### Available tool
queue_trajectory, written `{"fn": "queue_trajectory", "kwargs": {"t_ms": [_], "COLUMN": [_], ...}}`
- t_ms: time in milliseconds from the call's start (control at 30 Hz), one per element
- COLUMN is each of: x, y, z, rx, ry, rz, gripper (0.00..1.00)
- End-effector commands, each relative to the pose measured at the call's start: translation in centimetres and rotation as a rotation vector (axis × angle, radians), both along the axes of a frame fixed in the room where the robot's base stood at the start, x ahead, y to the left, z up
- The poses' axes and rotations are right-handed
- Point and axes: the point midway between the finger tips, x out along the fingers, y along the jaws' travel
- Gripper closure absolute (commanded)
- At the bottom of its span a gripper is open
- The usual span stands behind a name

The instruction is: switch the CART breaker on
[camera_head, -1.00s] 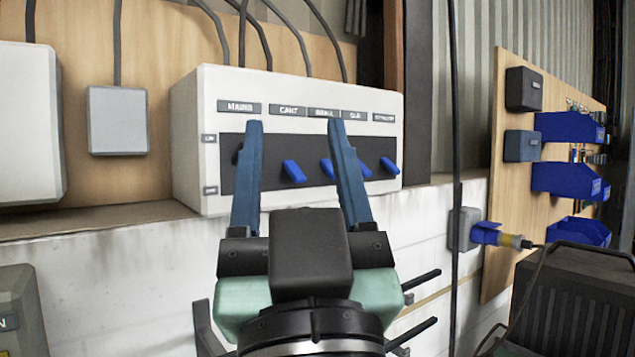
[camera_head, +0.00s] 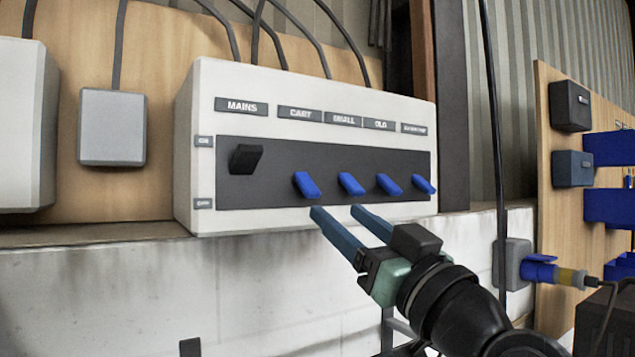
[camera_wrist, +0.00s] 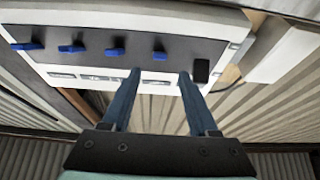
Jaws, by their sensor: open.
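The white breaker box (camera_head: 312,86) has a dark strip with a black lever under MAINS and several blue levers. The CART lever (camera_head: 306,185) is the leftmost blue one, below the CART label (camera_head: 300,114); it sits lower on the strip than the black lever (camera_head: 246,158). My gripper (camera_head: 338,211) is open and empty, just below and in front of the blue levers, apparently touching none. In the wrist view the picture is upside down; the CART lever (camera_wrist: 160,52) shows beyond and between the fingertips of my gripper (camera_wrist: 160,73).
Neighbouring blue levers, SMALL (camera_head: 351,184) and OLD (camera_head: 389,184), stand close to the right. A small grey box (camera_head: 112,127) hangs on the left. A dark vertical pole (camera_head: 496,160) and a blue plug (camera_head: 540,270) are at the right. Cables rise above the box.

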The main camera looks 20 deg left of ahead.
Motion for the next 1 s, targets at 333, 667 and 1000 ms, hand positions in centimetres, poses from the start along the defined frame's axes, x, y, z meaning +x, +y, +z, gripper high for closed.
{"fn": "queue_trajectory", "kwargs": {"t_ms": [333, 667, 1000], "x": [3.8, 5.1, 5.1], "y": [5.1, 6.6, 6.6], "z": [3.0, 3.5, 3.4], "rx": [-0.001, -0.001, 0.0], "ry": [0.002, -0.001, 0.0], "rz": [0.003, 0.0, -0.001], "gripper": [0.4, 0.4, 0.65]}}
